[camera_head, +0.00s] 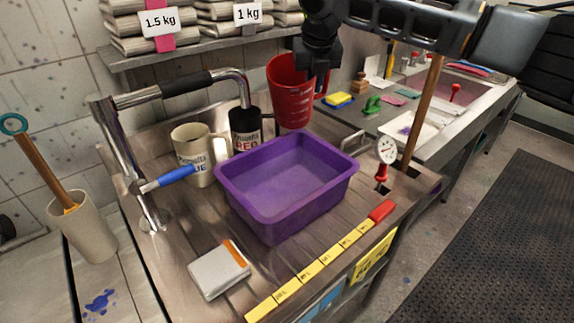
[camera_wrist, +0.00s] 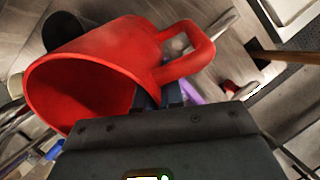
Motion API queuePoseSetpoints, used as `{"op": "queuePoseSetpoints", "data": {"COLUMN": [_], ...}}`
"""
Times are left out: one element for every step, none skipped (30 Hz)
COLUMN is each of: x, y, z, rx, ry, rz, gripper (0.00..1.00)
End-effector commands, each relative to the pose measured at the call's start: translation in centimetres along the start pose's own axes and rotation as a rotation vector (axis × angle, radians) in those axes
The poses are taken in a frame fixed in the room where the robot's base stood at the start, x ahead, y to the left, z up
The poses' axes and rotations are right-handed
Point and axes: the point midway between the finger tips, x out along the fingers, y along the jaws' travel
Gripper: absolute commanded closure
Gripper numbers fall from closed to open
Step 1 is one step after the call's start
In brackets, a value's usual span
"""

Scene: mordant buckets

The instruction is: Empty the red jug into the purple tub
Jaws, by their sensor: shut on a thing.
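The red jug (camera_head: 291,98) is held up in the air above the far right corner of the purple tub, tilted only slightly in the head view. My gripper (camera_head: 318,70) is shut on the jug at its handle side. In the wrist view the jug (camera_wrist: 112,62) fills the upper left, with its open mouth facing left and its handle to the right of my gripper (camera_wrist: 172,95). I cannot make out what is in the jug. The purple tub (camera_head: 290,225) stands on the metal worktop, with a purplish inside and no clear liquid level.
A cream jug (camera_head: 196,160) and a black jug (camera_head: 244,132) stand behind the tub. A tap (camera_head: 150,95) arches at the left and back. A notebook (camera_head: 219,270) lies in front.

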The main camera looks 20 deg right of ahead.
Motion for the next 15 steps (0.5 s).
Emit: {"op": "queuePoseSetpoints", "data": {"x": [0.1,0.1,0.2,0.2,0.3,0.4,0.5,0.5,0.6,0.7,0.7,0.8,0.8,0.9,1.0], "y": [0.0,0.0,0.0,0.0,-0.1,-0.1,-0.1,-0.1,-0.2,-0.2,-0.2,-0.2,-0.2,-0.2,-0.3], "z": [0.3,0.4,0.5,0.6,0.7,0.8,0.9,0.9,1.0,1.1,1.2,1.3,1.4,1.4,1.5], "rx": [0.004,0.005,0.005,0.006,0.006,0.007,0.007,0.009,0.008,0.009,0.009,0.011,0.011,0.01,0.012], "ry": [0.023,0.038,0.058,0.071,0.084,0.102,0.115,0.129,0.146,0.157,0.168,0.183,0.195,0.207,0.223], "rz": [0.006,0.008,0.014,0.016,0.018,0.02,0.025,0.029,0.032,0.033,0.035,0.039,0.042,0.044,0.048], "gripper": [1.0,1.0,1.0,1.0,1.0,1.0,1.0,1.0,1.0,1.0,1.0,1.0,1.0,1.0,1.0]}}
